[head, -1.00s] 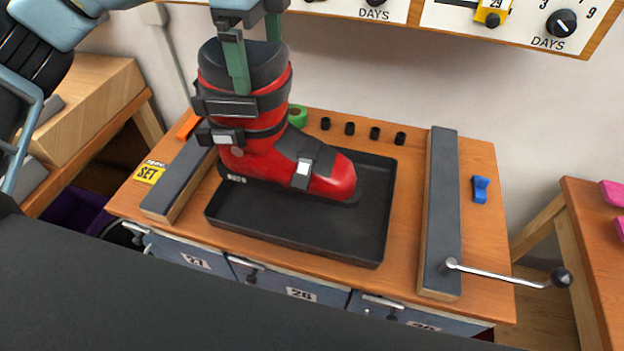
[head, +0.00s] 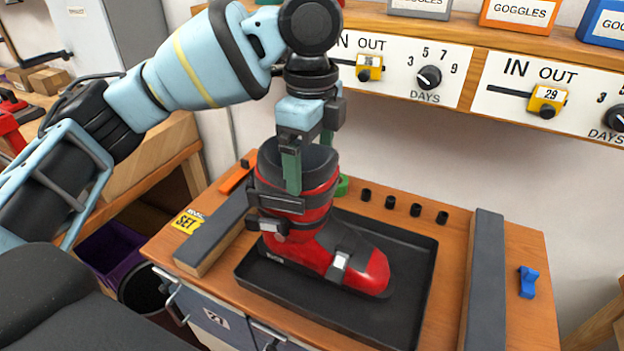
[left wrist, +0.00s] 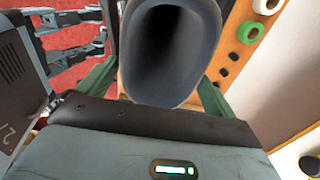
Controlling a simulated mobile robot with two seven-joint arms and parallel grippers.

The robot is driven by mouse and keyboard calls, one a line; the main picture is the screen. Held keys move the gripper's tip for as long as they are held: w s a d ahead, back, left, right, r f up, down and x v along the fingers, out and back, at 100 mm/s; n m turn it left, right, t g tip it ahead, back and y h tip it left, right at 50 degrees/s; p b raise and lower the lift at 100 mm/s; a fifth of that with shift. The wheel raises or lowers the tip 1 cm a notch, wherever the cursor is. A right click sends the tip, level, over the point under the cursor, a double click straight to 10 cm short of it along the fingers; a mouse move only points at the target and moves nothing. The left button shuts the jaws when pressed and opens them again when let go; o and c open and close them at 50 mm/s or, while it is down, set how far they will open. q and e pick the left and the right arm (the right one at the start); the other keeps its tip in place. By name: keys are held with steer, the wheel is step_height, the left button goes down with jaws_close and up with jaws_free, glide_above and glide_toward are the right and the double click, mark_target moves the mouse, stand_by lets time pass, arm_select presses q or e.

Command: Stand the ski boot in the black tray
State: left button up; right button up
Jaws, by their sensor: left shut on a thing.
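The red and black ski boot (head: 322,258) stands upright in the black tray (head: 412,310) in the head view, toward the tray's left side, its toe pointing right. My left gripper (head: 308,170) comes down from above and is shut on the boot's upper cuff, a green finger on either side. In the left wrist view the boot's dark open top (left wrist: 172,50) sits between the green fingers. The boot's sole appears to meet the tray floor, though its underside is hidden. My right gripper is in neither view.
Grey-topped rails (head: 484,275) and (head: 215,232) flank the tray on the bench. Several black pegs, a green tape roll (head: 342,186) and a blue clip (head: 528,282) lie around it. A shelf with dials (head: 429,77) hangs above the back.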

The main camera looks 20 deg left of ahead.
arm_select(q)
step_height(320, 180, down, 4)
steer(key=shift+f, duration=0.25)
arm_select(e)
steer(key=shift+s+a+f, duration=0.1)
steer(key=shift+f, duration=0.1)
arm_select(q)
steer(key=o, duration=1.7)
steer(key=shift+f, duration=0.15)
steer(key=shift+o, duration=0.2)
step_height(320, 180, up, 12)
steer(key=p, duration=0.1)
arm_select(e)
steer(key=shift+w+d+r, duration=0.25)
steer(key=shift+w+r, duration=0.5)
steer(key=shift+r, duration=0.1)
